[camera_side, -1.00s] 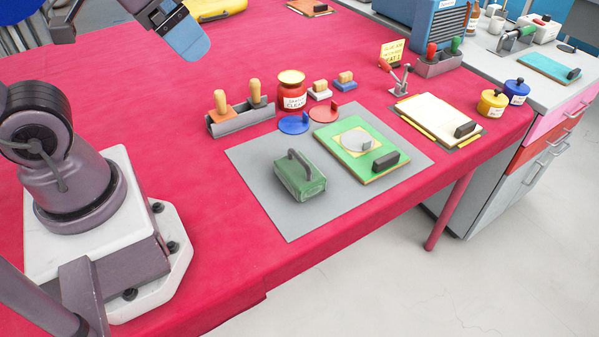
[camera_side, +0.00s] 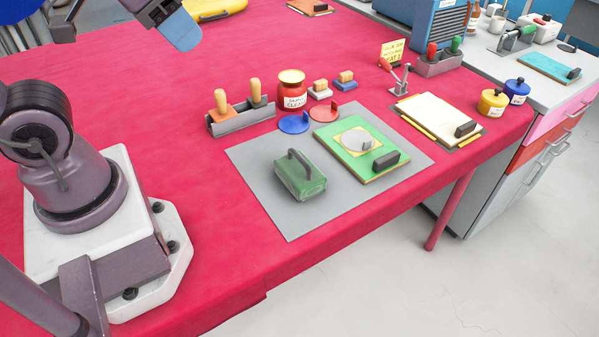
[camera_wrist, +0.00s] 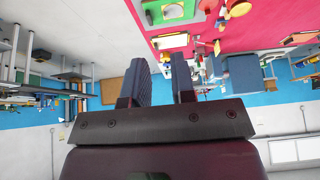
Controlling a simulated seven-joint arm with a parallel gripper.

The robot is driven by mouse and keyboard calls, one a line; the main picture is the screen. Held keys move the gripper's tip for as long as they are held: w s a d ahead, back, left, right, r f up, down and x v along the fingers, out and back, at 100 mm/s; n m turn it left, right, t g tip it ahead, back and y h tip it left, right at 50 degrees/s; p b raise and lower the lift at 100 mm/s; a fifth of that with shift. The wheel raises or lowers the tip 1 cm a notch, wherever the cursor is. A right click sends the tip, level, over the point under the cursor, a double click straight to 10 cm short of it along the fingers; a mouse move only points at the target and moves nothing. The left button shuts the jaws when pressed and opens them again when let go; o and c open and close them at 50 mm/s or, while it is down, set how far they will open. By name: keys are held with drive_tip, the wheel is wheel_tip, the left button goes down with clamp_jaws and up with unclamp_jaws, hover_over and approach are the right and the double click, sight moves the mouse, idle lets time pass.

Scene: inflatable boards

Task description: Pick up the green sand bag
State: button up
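The green sand bag (camera_side: 300,178) sits on the grey mat (camera_side: 262,207) on the red table, with a dark handle on its top.
A green board (camera_side: 340,158) with a black handle lies right of the bag. A tool holder (camera_side: 240,122), a red jar (camera_side: 291,95) and blue and red discs stand behind. A white board (camera_side: 436,118) lies further right. The table left of the mat is clear.

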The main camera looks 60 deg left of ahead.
drive_tip(key=m+g, duration=0.3)
drive_tip(key=m, duration=1.5)
approach(301, 157)
drive_tip(key=x, duration=1)
drive_tip(key=shift+f, duration=0.25)
clamp_jaws()
